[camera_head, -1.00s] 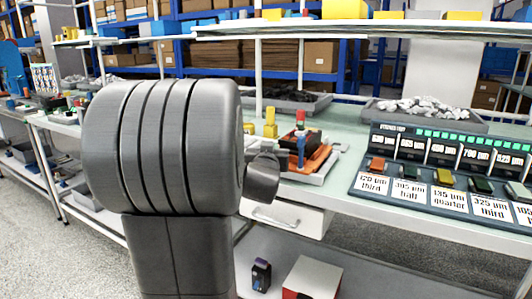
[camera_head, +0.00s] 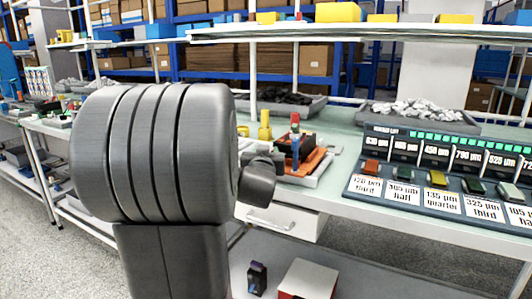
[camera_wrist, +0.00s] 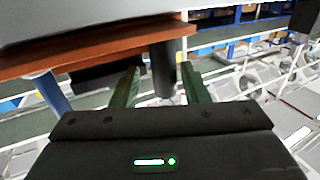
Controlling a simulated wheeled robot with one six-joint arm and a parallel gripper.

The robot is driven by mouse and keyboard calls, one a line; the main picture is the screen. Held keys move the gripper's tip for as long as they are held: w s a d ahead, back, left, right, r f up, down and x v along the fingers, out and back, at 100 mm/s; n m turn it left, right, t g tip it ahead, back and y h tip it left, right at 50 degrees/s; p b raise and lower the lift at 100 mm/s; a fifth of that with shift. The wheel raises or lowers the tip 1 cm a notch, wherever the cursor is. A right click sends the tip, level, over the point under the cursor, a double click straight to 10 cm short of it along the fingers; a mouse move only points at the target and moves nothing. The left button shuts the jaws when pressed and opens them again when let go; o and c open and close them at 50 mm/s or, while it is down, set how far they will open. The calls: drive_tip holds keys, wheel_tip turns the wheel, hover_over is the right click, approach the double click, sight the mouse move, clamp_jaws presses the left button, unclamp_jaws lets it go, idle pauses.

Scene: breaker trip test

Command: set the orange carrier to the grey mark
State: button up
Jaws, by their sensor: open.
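In the head view an orange piece (camera_head: 318,160), which looks like the carrier, lies in a light tray on the bench. A black block and an upright blue post (camera_head: 295,150) stand at it. In the wrist view an orange-brown plate (camera_wrist: 90,48) crosses the upper left, with a dark post (camera_wrist: 163,70) and a blue post (camera_wrist: 52,92) meeting it. My gripper (camera_wrist: 160,88) is open, its two green fingers on either side of the dark post. I cannot tell whether they touch it. In the head view my own arm hides the gripper. I cannot make out the grey mark.
A labelled panel (camera_head: 440,205) with several coloured blocks stands on the right of the bench. Yellow fittings (camera_head: 264,127) stand behind the tray. A bin of pale pieces (camera_head: 420,112) and a bin of dark pieces (camera_head: 285,103) are at the back.

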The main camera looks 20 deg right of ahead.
drive_tip(key=p+v, duration=0.2)
drive_tip(key=v, duration=1.1)
drive_tip(key=shift+s, duration=0.25)
drive_tip(key=shift+w, duration=0.15)
drive_tip(key=b+x, duration=0.2)
drive_tip(key=x, duration=1.1)
drive_tip(key=shift+w, duration=0.35)
drive_tip(key=shift+a, duration=0.1)
